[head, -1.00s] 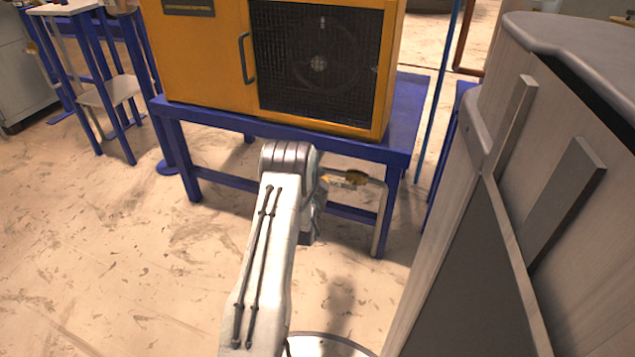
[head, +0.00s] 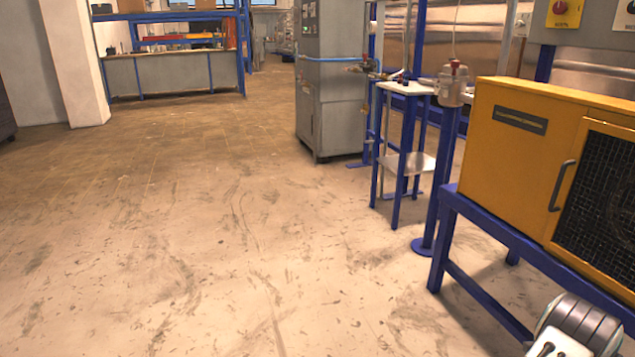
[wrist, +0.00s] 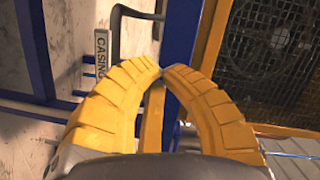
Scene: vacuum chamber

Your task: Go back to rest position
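My gripper (wrist: 161,72) shows in the wrist view with its two yellow ribbed fingers curved together and their tips meeting. No object is visible clamped at the tips. A yellow strip shows in the gap between the fingers; I cannot tell whether it touches them. In the head view only a rounded grey joint of my arm shows at the lower right corner, in front of the blue stand (head: 480,300); the gripper is out of that view.
The yellow machine (head: 530,150) with a dark grille (wrist: 272,45) stands on the blue stand at right. A white-topped side table (head: 405,88), a blue post (head: 436,185) and a grey cabinet (head: 335,85) stand behind it. The floor (head: 180,240) at left and centre is clear.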

